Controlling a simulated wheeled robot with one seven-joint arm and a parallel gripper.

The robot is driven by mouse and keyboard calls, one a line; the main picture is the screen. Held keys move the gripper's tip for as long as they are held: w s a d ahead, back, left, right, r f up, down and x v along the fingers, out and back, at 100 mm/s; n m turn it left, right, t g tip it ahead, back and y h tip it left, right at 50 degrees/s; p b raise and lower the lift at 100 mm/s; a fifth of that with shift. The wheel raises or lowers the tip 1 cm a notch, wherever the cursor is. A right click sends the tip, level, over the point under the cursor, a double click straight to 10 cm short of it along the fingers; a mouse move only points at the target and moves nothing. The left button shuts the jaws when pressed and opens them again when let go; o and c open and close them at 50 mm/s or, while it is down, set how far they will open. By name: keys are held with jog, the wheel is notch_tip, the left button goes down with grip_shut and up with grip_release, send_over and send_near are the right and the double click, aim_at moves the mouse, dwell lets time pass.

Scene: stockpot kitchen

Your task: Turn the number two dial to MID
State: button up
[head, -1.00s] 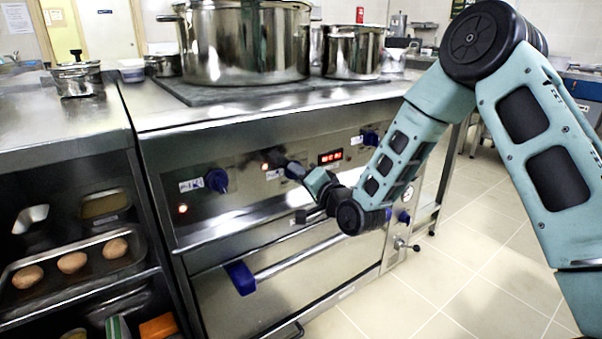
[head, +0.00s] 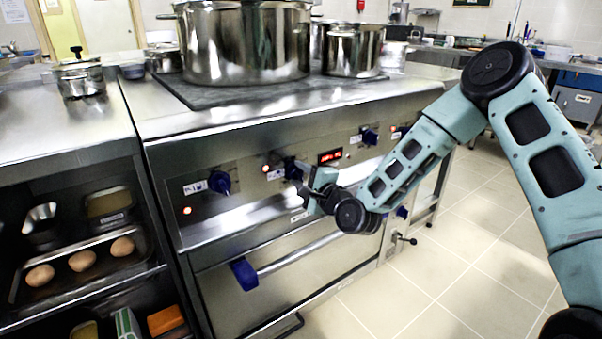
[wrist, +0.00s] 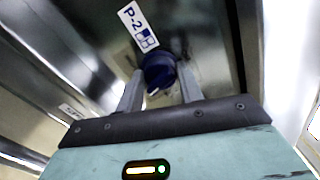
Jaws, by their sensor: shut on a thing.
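The number two dial is a dark blue knob (wrist: 158,70) beside a white "P-2" label (wrist: 138,24) in the wrist view. In the head view the same dial (head: 292,169) is the second knob from the left on the steel front panel, partly covered by my gripper (head: 303,172). In the wrist view my gripper (wrist: 160,88) has one finger on each side of the knob and is closed on it. A small white mark shows on the knob's lower edge. I cannot read which setting it points to.
Another blue dial (head: 220,182) is to the left and a further one (head: 370,136) to the right. A red lit display (head: 330,156) is between them. A blue-ended oven handle (head: 244,273) sticks out below. A large stockpot (head: 245,45) stands on the stove top.

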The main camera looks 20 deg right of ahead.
jog(key=shift+d+m, duration=0.1)
jog(key=shift+m, duration=0.3)
jog(key=o, duration=1)
jog(key=p+v, duration=0.6)
jog(key=v, duration=1.1)
jog(key=shift+s, duration=0.2)
